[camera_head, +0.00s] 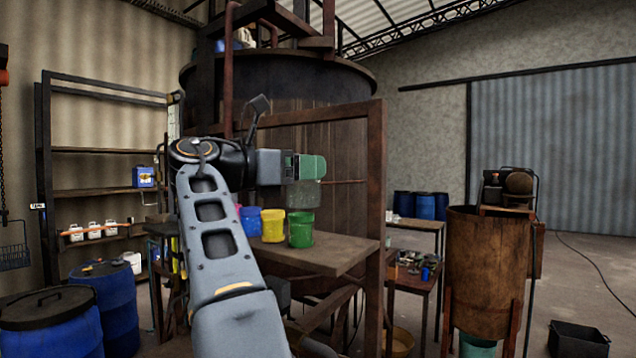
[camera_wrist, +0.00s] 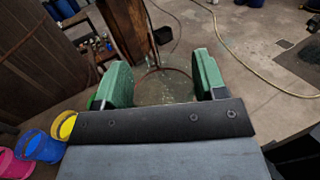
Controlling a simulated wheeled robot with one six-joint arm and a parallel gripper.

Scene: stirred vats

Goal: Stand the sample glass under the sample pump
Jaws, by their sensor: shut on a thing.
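My gripper (camera_head: 312,168) is raised in front of the big wooden vat, its green fingers shut on the clear sample glass (camera_head: 304,195). The glass hangs just below the fingers in the head view, in the air above the wooden table. In the wrist view the gripper (camera_wrist: 163,84) has one green finger on each side of the glass (camera_wrist: 165,92), whose round rim shows between them. The glass looks empty, but its inside is hard to see. I cannot make out the sample pump for certain in either view.
A wooden table (camera_head: 325,258) carries a green bucket (camera_head: 300,232), a yellow bucket (camera_head: 273,227) and a blue bucket (camera_head: 251,220). The large vat (camera_head: 300,100) and a wooden post (camera_head: 376,200) stand close by. A wooden barrel (camera_head: 482,265) stands right; blue drums (camera_head: 118,305) stand left.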

